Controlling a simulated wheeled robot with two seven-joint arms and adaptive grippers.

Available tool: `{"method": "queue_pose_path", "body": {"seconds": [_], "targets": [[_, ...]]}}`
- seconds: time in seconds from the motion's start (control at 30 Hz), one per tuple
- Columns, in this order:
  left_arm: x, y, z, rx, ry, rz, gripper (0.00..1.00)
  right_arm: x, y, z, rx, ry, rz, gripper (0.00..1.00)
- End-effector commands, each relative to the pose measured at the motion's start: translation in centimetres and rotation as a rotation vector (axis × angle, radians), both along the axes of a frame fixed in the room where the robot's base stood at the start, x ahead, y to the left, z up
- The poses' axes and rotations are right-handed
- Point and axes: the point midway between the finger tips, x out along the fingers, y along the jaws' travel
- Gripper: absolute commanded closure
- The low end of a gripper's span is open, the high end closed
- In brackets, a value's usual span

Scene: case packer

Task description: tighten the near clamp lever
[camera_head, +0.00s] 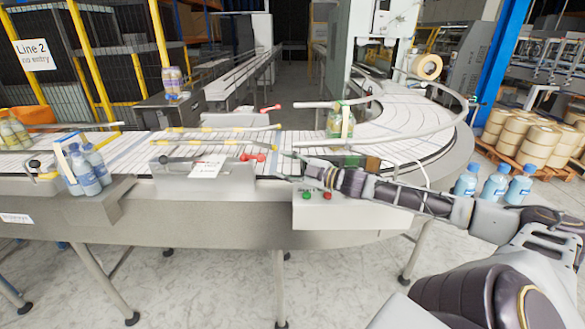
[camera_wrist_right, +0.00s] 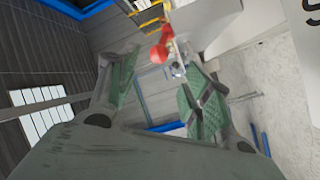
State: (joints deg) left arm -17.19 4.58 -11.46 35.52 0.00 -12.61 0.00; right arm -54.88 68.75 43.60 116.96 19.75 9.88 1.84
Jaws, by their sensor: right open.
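The near clamp lever with its red knob (camera_head: 252,157) sits on the grey block at the near edge of the conveyor. My right gripper (camera_head: 286,165) comes in from the right and is just to the right of the knob, apart from it. In the right wrist view the red knob (camera_wrist_right: 158,53) shows beyond the gap between the two open green-padded fingers (camera_wrist_right: 165,78). Nothing is held. A second red-knobbed lever (camera_head: 271,108) stands on the far side of the conveyor. My left gripper is not in view.
A white paper label (camera_head: 206,166) hangs on the grey block left of the lever. A box with red and green buttons (camera_head: 345,212) is below my right forearm. Blue bottles stand left (camera_head: 84,172) and right (camera_head: 494,183). A bottle pack (camera_head: 340,122) is on the curved belt.

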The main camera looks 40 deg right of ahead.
Motion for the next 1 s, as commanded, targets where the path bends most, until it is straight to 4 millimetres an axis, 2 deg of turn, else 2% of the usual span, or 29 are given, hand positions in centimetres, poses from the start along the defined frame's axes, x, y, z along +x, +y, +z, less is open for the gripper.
{"method": "queue_pose_path", "body": {"seconds": [0.4, 0.87, 1.0], "targets": [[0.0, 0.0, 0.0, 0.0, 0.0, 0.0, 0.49, -1.7, -0.6, -0.1, 0.0, 0.002, 0.0, 0.5], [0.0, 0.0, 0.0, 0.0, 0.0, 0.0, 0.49, -2.0, -0.7, 0.0, 0.0, 0.001, 0.0, 0.5], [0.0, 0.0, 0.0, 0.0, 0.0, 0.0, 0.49, -1.9, -0.7, 0.1, 0.0, -0.002, 0.0, 0.67]]}}
